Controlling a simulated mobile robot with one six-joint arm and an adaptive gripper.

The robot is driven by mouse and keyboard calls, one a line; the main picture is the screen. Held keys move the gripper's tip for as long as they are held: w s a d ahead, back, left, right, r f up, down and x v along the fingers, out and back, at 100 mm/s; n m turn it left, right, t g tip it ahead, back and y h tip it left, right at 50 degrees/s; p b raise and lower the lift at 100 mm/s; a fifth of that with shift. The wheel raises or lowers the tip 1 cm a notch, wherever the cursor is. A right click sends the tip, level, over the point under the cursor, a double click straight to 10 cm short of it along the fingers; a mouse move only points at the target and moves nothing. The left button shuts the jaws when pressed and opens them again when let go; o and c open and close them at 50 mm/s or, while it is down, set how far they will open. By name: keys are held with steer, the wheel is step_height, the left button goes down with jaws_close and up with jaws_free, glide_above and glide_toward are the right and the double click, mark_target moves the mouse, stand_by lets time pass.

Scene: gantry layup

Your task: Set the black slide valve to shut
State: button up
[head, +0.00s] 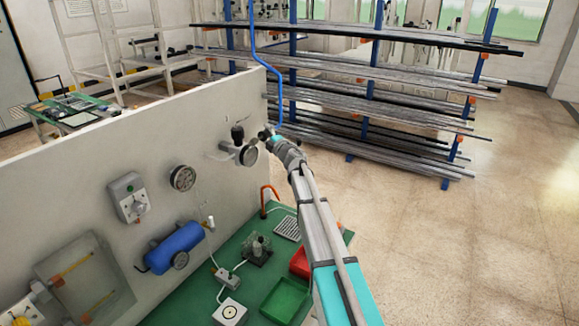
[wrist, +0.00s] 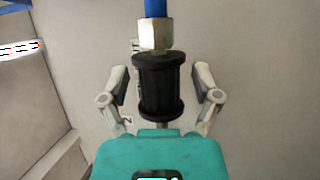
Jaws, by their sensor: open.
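The black slide valve (wrist: 160,85) is a ribbed-ended black sleeve in the middle of the wrist view. A metal hex nut (wrist: 156,34) and a blue pipe (wrist: 155,9) sit above it, and a short metal stem shows below it. My gripper (wrist: 161,82) is open, with one finger on each side of the sleeve. A gap shows between each finger and the sleeve. In the head view my gripper (head: 268,133) is at the right end of the white panel, by the lower end of the blue pipe (head: 279,95); the valve is mostly hidden there.
A gauge with a black knob (head: 237,134) stands on the white panel (head: 150,130) just left of my gripper. A blue cylinder (head: 174,247) is lower on the panel. A green bench with trays (head: 285,300) lies below. A pipe rack (head: 365,85) stands behind; open floor is right.

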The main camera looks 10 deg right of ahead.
mark_target(262, 138)
steer(key=shift+s+a, duration=0.45)
steer(key=shift+s+a+f, duration=0.1)
steer(key=shift+s+a, duration=0.2)
steer(key=shift+s, duration=0.3)
steer(key=shift+s+a+f, duration=0.1)
steer(key=shift+s+a, duration=0.15)
steer(key=shift+s, duration=0.35)
steer(key=b+v, duration=0.2)
steer(key=v, duration=1.1)
steer(key=s+d+f+m+g+h+b, duration=0.1)
steer(key=s+d+f+m+g+h, duration=0.2)
steer(key=f+m+h, duration=0.3)
steer(key=s+d+f+m+g+h+b, duration=0.1)
steer(key=s+d+f+m+g+h, duration=0.2)
steer(key=s+f+m+h, duration=0.3)
steer(key=shift+d+m+h, duration=0.3)
steer(key=shift+d+m, duration=0.4)
steer(key=shift+m, duration=1.9)
